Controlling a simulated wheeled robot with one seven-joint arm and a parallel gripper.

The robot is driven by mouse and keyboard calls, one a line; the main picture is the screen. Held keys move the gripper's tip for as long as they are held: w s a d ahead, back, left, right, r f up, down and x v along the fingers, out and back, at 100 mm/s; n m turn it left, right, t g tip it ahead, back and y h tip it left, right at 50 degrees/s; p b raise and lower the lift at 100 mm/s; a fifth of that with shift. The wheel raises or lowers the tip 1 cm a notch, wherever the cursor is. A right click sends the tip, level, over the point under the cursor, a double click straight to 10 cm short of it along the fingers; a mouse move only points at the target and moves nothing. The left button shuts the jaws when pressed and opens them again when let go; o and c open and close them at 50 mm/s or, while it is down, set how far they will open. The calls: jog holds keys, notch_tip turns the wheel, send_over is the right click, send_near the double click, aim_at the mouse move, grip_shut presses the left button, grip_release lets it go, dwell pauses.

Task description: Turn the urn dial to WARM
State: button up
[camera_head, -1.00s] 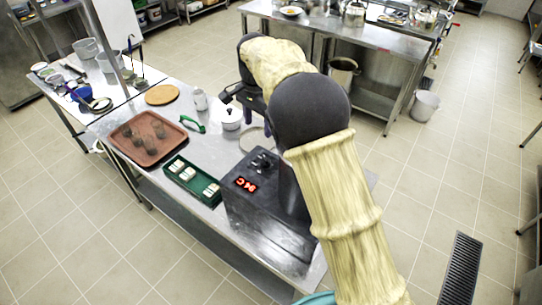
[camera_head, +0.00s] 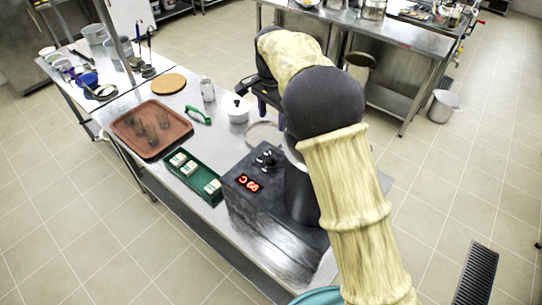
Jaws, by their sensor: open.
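The urn (camera_head: 262,228) is a dark box on the near part of the steel table, with a red lit display (camera_head: 249,183) on its top panel. A small black dial (camera_head: 268,157) with light marks shows behind the display. Its lettering and setting are too small to read. My gripper (camera_head: 262,101) is open, beyond the dial and above the table near the white lidded pot (camera_head: 238,109). It is apart from the dial and partly hidden by my arm. My arm also hides the urn's right side.
A green tray (camera_head: 183,184) with pale blocks lies left of the urn. A clear ring-like lid (camera_head: 263,133) lies behind the urn.

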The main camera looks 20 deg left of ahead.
aim_at(271, 155)
notch_tip(271, 155, down, 17)
jog(key=p, duration=0.5)
jog(key=shift+w+a+f, duration=0.1)
jog(key=shift+w+a, duration=0.05)
jog(key=shift+c, duration=0.2)
jog(key=c, duration=0.9)
